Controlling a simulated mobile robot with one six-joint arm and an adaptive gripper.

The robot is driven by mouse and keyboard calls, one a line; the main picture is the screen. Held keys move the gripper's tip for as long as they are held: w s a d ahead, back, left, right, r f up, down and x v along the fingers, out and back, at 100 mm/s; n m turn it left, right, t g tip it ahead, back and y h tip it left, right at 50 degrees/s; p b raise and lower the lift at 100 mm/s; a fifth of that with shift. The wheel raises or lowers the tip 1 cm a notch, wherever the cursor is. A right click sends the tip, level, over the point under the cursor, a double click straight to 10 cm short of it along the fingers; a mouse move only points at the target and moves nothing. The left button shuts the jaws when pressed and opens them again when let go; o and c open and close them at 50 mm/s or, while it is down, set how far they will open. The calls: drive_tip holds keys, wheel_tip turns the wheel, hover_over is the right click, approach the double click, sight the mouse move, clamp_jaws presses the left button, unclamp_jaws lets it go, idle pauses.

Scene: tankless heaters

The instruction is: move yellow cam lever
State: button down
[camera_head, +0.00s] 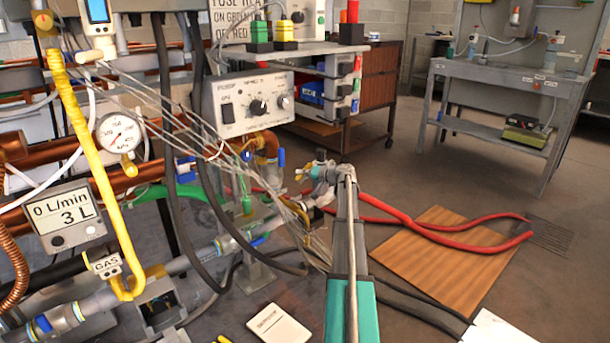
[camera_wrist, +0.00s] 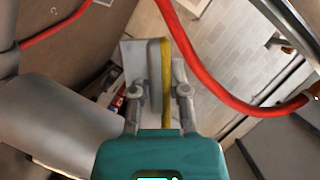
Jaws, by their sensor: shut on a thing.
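In the wrist view, my gripper (camera_wrist: 155,85) has a teal body and two grey fingers. A narrow yellow strip, which looks like the yellow cam lever (camera_wrist: 165,75), stands between the fingers, and they are shut on it. A grey cylindrical body (camera_wrist: 70,115) lies close on the left of the gripper. In the head view, my gripper (camera_head: 308,174) is small at the end of my arm, beside the pipe fittings. The lever cannot be made out there, and how it joins its fitting is hidden.
Red hoses (camera_head: 400,215) run right across the floor past a wooden board (camera_head: 445,260). Thin grey cables (camera_head: 190,130) hang left of my arm. The pump box (camera_head: 250,103), pressure gauge (camera_head: 118,131) and yellow gas pipe (camera_head: 90,150) stand left. Floor at right is mostly open.

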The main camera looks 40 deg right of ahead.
drive_tip(key=shift+a, duration=0.35)
drive_tip(key=c, duration=0.9)
unclamp_jaws()
drive_tip(key=shift+s+d, duration=0.15)
drive_tip(key=shift+d, duration=0.05)
